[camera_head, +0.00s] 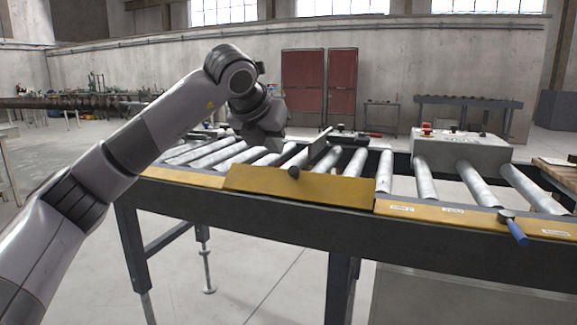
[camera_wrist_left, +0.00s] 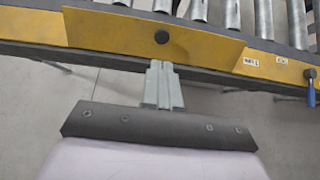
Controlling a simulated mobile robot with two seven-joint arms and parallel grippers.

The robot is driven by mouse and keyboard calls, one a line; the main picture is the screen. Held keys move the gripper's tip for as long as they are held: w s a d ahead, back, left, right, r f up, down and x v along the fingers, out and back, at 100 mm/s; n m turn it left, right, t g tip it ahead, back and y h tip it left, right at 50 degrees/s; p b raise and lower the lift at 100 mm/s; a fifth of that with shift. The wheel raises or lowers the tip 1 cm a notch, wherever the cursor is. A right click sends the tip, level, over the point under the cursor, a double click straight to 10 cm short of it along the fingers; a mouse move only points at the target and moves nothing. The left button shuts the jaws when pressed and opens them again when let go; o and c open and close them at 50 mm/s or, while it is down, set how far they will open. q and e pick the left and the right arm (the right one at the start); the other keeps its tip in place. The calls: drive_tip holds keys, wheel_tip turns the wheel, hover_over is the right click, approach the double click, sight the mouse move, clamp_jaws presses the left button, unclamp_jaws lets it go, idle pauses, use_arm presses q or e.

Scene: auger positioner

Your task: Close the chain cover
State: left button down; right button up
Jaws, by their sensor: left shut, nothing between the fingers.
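The chain cover (camera_head: 325,188) is a yellow panel with a black knob (camera_head: 294,172) on the near side of the roller conveyor. It sits tilted out of line with the yellow strips beside it. In the left wrist view the cover (camera_wrist_left: 110,27) runs across the top, with its knob (camera_wrist_left: 161,37) near the middle. My left gripper (camera_head: 270,146) is over the rollers, behind and left of the knob in the head view. In the wrist view its grey fingers (camera_wrist_left: 160,65) are together and empty, their tips just below the knob in the picture. I see no clear contact. My right gripper is not in view.
A blue-handled lever (camera_head: 516,230) sticks out at the conveyor's front right. A grey control box (camera_head: 462,150) with a red button stands on the right side. Open floor lies in front.

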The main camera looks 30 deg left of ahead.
sight(292, 171)
use_arm(q)
drive_tip(key=x, duration=0.9)
drive_tip(key=shift+w+f+p, duration=0.2)
drive_tip(key=shift+p, duration=0.15)
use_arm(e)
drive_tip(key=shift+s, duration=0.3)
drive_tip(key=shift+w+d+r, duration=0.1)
